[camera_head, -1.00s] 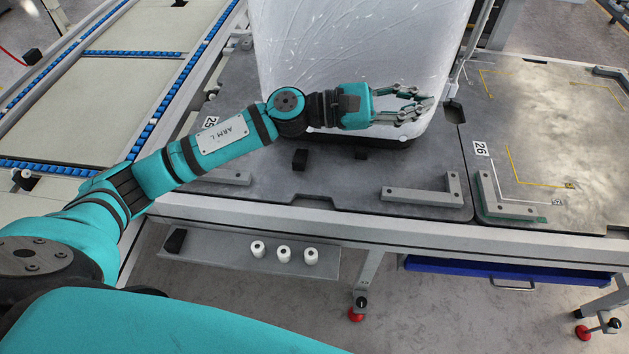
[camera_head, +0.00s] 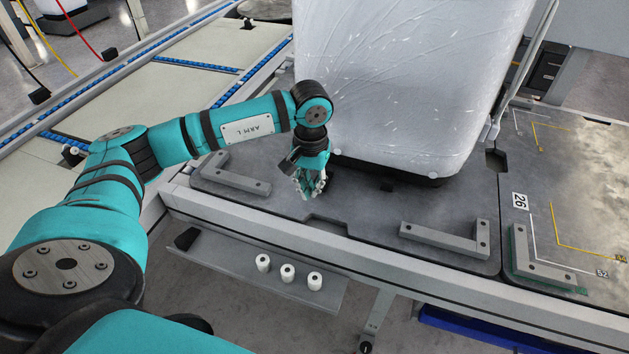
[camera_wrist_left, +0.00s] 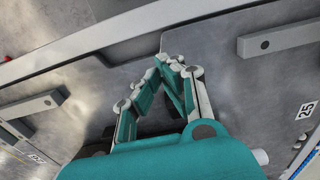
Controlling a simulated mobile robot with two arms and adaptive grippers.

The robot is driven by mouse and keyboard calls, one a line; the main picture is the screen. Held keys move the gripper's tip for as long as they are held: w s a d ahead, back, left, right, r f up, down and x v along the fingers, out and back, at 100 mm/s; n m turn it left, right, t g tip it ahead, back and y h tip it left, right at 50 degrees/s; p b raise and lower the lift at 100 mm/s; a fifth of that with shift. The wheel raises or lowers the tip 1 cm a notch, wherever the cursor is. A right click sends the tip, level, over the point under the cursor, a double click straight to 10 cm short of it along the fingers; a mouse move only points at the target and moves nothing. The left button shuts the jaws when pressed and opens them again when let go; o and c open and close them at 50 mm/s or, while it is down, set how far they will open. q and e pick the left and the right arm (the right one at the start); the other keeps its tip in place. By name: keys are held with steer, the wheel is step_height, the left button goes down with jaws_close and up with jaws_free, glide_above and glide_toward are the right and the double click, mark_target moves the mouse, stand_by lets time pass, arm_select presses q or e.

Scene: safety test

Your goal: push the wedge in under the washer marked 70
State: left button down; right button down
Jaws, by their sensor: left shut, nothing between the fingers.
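The washer (camera_head: 405,85) is a tall white unit in clear wrap on a dark base, standing on the grey deck. No 70 mark is readable on it. My left gripper (camera_head: 312,192) is shut and empty, pointing down just left of the washer's near corner, low over the deck. In the left wrist view its fingertips (camera_wrist_left: 176,63) meet over bare deck. The small black block seen earlier near this corner is now mostly or wholly hidden by the gripper; I cannot tell whether they touch. My right gripper is out of view.
Grey L-shaped corner brackets stand at the left (camera_head: 232,180) and right (camera_head: 445,238) of the deck's front. A shelf below (camera_head: 240,270) holds three white rollers and a black block (camera_head: 186,238). Bare deck lies between the brackets.

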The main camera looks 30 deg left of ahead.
mark_target(318, 199)
arm_select(q)
step_height(318, 199, down, 6)
steer(key=shift+d+f, duration=0.1)
steer(key=w, duration=0.2)
steer(key=w+a, duration=0.1)
steer(key=shift+w, duration=0.45)
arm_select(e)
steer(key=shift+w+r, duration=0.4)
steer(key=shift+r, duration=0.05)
